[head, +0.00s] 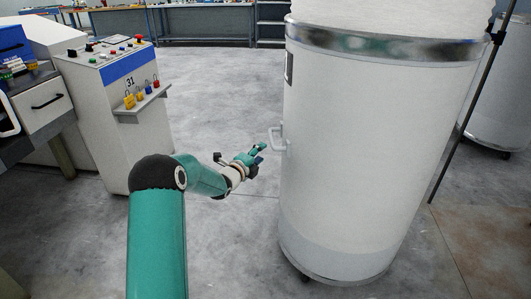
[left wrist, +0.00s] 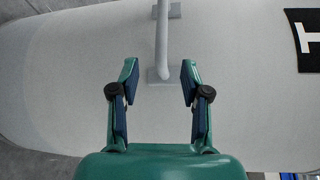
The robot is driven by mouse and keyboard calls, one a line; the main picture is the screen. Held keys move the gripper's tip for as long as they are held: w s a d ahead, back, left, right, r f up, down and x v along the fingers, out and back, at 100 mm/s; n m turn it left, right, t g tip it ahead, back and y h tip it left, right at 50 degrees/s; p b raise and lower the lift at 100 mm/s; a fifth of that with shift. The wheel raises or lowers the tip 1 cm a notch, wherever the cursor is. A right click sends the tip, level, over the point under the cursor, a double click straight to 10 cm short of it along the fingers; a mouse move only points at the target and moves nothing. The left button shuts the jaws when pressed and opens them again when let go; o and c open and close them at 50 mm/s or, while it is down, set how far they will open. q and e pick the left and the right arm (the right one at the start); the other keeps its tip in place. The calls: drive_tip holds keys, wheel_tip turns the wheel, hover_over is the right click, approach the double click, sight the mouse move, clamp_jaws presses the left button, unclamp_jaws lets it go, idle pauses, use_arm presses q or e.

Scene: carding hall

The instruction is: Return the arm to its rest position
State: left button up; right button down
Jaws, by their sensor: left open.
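My left gripper (head: 259,154) is at the end of the teal arm, just left of the large white can (head: 370,150) in the head view. In the left wrist view its two fingers (left wrist: 159,95) are spread apart with nothing between the tips. The grey handle (head: 278,138) on the can's side is a short way right of the fingers. In the left wrist view the handle (left wrist: 162,40) is ahead of the gap between the fingers. My right gripper is not in view.
A control cabinet (head: 115,130) marked 31 with buttons and coloured padlocks stands at the left. A second white can (head: 499,110) and a thin dark pole (head: 468,110) are at the right. Workbenches (head: 190,25) line the back. Grey floor (head: 225,90) is clear between cabinet and can.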

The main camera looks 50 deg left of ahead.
use_arm(q)
drive_tip(key=s+d+f+n+g+h, duration=0.1)
drive_tip(key=d+f+n+g+h, duration=0.3)
drive_tip(key=d+f, duration=0.8)
drive_tip(key=s+d+f+n+g+h, duration=0.2)
drive_tip(key=d+f+n, duration=0.3)
drive_tip(key=d+f, duration=0.7)
drive_tip(key=s+d+f+n+g+h, duration=0.1)
drive_tip(key=s+d+f+n+g, duration=0.1)
drive_tip(key=s+d, duration=0.45)
drive_tip(key=s+d+f+n+g+h, duration=0.1)
drive_tip(key=s+d+f+n+g, duration=0.15)
drive_tip(key=d, duration=0.75)
drive_tip(key=s+d+f+n+g+h, duration=0.1)
drive_tip(key=s+d+n+g, duration=0.1)
drive_tip(key=s+d, duration=0.5)
drive_tip(key=s+d+n+g, duration=0.2)
drive_tip(key=s+n+g, duration=0.1)
drive_tip(key=s, duration=0.7)
wheel_tip(320, 180, up, 25)
drive_tip(key=p, duration=2.6)
drive_tip(key=shift+w, duration=0.35)
drive_tip(key=shift+m+t, duration=0.25)
